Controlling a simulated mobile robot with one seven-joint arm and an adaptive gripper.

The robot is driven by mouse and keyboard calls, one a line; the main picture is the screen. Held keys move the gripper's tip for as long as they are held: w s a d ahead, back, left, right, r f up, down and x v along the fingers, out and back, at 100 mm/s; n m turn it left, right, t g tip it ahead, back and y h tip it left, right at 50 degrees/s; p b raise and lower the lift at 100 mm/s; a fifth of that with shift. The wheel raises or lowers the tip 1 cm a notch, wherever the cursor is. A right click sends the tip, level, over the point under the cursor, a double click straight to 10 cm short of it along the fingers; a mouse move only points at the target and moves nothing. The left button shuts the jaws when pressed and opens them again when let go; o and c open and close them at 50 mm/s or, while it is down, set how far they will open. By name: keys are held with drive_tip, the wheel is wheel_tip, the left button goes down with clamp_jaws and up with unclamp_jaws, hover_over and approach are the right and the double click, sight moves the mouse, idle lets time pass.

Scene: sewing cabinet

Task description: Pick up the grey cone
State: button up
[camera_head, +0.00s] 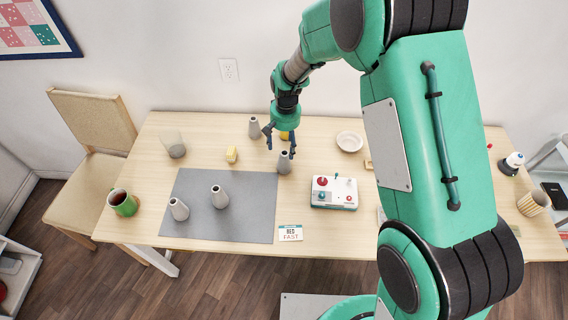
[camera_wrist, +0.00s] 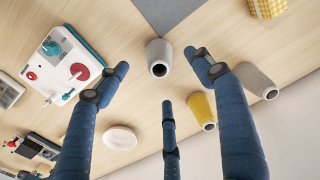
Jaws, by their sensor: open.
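Several grey cones stand here. One grey cone (camera_head: 285,163) is just below my gripper (camera_head: 280,145), at the right edge of the grey mat (camera_head: 245,225). In the wrist view this grey cone (camera_wrist: 159,57) shows between the tips of my open, empty blue fingers, apart from them. Another grey cone (camera_head: 254,128) stands at the back; it also shows in the wrist view (camera_wrist: 258,81). Two more, a left cone (camera_head: 179,210) and a right cone (camera_head: 219,197), stand on the mat. A yellow cone (camera_wrist: 201,110) is behind the near one, partly hidden by my gripper in the head view.
A white control box (camera_head: 334,193) with a red knob lies right of the near cone. A white bowl (camera_head: 349,142) sits behind it. A yellow checkered block (camera_head: 232,154), a glass (camera_head: 173,144) and a green mug (camera_head: 123,202) are to the left. A card (camera_head: 290,233) lies in front.

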sight(284, 161)
drive_tip(key=shift+f+b, duration=0.45)
drive_tip(key=shift+f, duration=2.5)
drive_tip(key=shift+w+f+b, duration=0.1)
drive_tip(key=shift+f+b, duration=0.7)
drive_tip(key=shift+f, duration=1.8)
drive_tip(key=c, duration=1.3)
